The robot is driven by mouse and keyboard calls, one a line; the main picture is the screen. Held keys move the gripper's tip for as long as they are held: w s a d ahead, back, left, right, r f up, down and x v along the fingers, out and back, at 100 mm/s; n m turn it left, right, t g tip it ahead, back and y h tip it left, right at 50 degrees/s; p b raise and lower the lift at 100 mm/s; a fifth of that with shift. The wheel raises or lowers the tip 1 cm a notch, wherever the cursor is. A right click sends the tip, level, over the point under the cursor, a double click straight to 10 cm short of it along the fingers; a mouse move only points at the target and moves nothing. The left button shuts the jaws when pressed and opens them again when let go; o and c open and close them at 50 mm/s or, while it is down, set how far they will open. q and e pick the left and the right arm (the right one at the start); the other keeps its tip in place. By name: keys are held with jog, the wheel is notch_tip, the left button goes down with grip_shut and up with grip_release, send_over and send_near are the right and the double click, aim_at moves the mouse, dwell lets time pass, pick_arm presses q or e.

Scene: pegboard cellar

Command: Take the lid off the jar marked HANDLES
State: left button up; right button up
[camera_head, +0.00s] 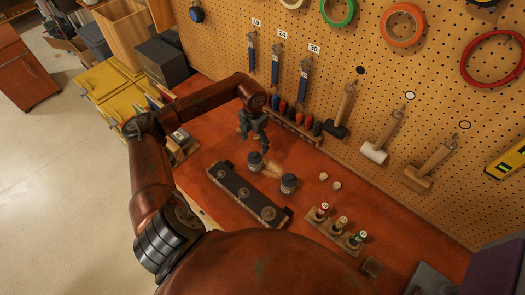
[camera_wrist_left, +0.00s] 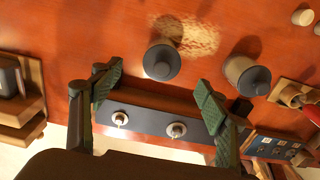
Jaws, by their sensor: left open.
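Two small jars with dark lids stand on the red-brown bench, one (camera_head: 256,160) at the upper left and one (camera_head: 288,183) at the lower right. In the left wrist view one jar (camera_wrist_left: 162,62) shows near the middle and the other (camera_wrist_left: 247,76) to its right. Both lids are on. No jar marking is legible, so I cannot tell which is HANDLES. My left gripper (camera_head: 253,143) is open and empty, above the bench behind the upper-left jar in the head view. Its spread fingers (camera_wrist_left: 158,76) also show in the wrist view. My right gripper is not in view.
A dark strip with round knobs (camera_head: 233,186) lies in front of the jars. A sawdust-like patch (camera_head: 272,169) is beside them. Small pale pieces (camera_head: 323,176) and a wooden bottle rack (camera_head: 337,229) stand to the right. A tool-hung pegboard (camera_head: 350,60) rises behind.

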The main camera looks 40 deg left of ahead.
aim_at(255, 154)
pick_arm(q)
jog(key=shift+s+f, duration=0.1)
jog(key=shift+f, duration=0.35)
jog(key=shift+s+f, duration=0.15)
jog(key=shift+f, duration=0.2)
jog(key=shift+s+d+f+p, duration=0.1)
jog(key=shift+d+f+p, duration=0.1)
jog(key=shift+f+p, duration=0.55)
notch_tip(255, 154, down, 4)
jog(key=shift+d+r+p, duration=0.1)
jog(key=shift+r+p, duration=0.1)
jog(key=shift+p, duration=0.5)
jog(key=shift+f, duration=0.35)
jog(key=c, duration=1.2)
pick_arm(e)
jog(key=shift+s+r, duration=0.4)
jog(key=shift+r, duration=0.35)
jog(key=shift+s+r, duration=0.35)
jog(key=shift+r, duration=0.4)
